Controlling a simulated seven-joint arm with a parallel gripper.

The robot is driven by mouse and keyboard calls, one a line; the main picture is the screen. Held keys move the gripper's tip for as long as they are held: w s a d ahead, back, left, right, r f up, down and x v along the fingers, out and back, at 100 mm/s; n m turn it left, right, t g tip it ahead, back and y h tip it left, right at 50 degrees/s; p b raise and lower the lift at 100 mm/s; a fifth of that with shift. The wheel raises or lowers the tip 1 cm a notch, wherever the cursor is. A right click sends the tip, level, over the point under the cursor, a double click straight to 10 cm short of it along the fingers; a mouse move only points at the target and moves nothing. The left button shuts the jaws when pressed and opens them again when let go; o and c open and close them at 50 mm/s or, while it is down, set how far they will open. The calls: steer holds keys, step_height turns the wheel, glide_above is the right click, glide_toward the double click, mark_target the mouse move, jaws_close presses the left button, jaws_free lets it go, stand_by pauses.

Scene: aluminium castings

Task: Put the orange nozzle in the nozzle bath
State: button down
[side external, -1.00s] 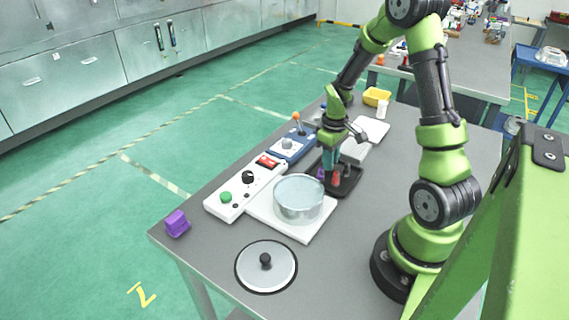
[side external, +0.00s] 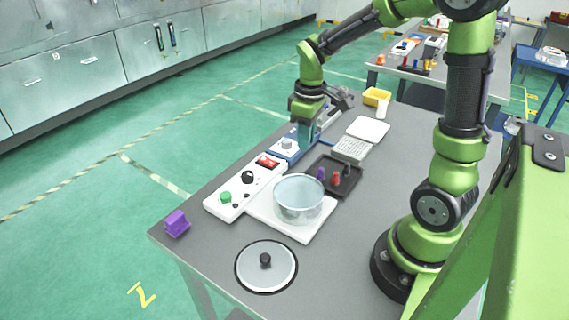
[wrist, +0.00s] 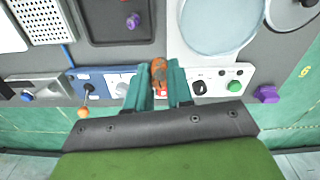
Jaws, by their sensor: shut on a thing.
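The orange nozzle (wrist: 158,71) is held between the teal fingers of my gripper (wrist: 158,84) in the wrist view. In the side external view my gripper (side external: 304,141) is over the blue control box, and the nozzle is hidden there. A round, clear-walled vessel with a pale blue inside (side external: 299,197) stands uncovered on a white plate, nearer the camera than my gripper; it also shows in the wrist view (wrist: 220,22). It looks like the nozzle bath, though no label shows. The dark tray (side external: 350,186) holds other nozzles, including a red and a purple one.
A white control panel (side external: 226,205) with knobs and a red switch lies beside the vessel. The blue control box (side external: 281,146) has an orange-knobbed lever in the wrist view. A glass lid (side external: 283,275) and purple block (side external: 177,223) lie toward the front. A white perforated plate (side external: 352,149) lies behind the tray.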

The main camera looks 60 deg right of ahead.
glide_above(298, 205)
steer(key=w, duration=0.1)
steer(key=shift+m, duration=0.8)
steer(key=f, duration=0.6)
steer(key=s+f, duration=0.1)
steer(key=f, duration=0.2)
steer(key=shift+f, duration=0.35)
steer(key=shift+f, duration=0.1)
steer(key=c, duration=1)
jaws_free()
steer(key=s+a+r+m+t, duration=0.1)
steer(key=r+t, duration=0.1)
steer(key=r, duration=0.5)
steer(key=s+a+r+m+t+y, duration=0.1)
steer(key=s+r+t, duration=0.1)
steer(key=r, duration=0.5)
steer(key=s+a+r+m+t+y, duration=0.1)
steer(key=s+a+r+m+t, duration=0.1)
steer(key=r, duration=0.4)
steer(key=shift+r+t, duration=0.4)
